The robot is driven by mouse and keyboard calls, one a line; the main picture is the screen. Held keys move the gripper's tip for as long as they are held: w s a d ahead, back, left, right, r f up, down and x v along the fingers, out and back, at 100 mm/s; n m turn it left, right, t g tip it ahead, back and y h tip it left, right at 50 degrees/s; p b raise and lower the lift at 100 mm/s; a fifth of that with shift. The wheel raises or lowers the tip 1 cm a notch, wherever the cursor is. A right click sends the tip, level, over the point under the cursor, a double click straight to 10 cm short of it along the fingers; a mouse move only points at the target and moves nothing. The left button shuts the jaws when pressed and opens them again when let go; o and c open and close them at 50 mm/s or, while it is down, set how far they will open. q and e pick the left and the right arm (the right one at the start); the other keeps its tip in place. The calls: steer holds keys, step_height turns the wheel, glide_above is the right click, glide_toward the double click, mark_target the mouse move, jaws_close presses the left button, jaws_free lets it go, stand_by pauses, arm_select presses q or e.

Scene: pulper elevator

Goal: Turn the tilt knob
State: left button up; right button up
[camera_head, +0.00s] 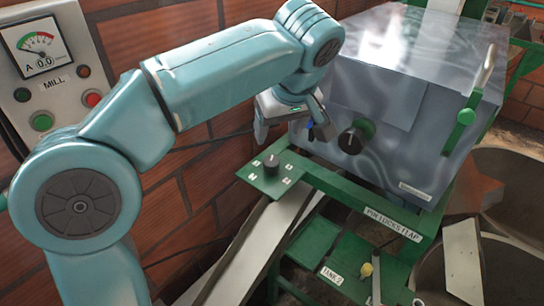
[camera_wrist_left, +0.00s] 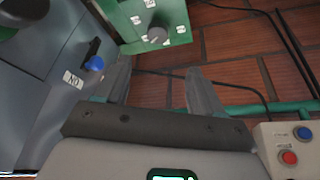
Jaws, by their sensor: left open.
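A dark round knob (camera_head: 271,162) stands on a small green plate (camera_head: 257,179) with white number labels around it; it appears to be the tilt knob. The knob also shows near the top of the left wrist view (camera_wrist_left: 157,36), with the green plate around it. My left gripper (camera_head: 292,127) is open and empty, a short way above and beyond the knob in the head view. In the left wrist view its two fingers (camera_wrist_left: 157,76) point toward the knob, which lies past their tips, apart from them. My right gripper is not in view.
A mill panel (camera_head: 55,75) hangs on the brick wall at left.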

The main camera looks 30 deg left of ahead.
mark_target(271, 161)
arm_select(q)
steer(key=x, duration=1.3)
steer(key=shift+w+d+f+p, duration=0.1)
steer(key=shift+w+d+p, duration=0.1)
steer(key=shift+p, duration=0.1)
steer(key=shift+w+f, duration=0.15)
steer(key=shift+w, duration=0.05)
steer(key=shift+s, duration=0.25)
steer(key=shift+s+a, duration=0.1)
steer(key=shift+c, duration=0.7)
steer(key=shift+w, duration=0.2)
steer(key=c, duration=0.9)
steer(key=shift+s, duration=0.1)
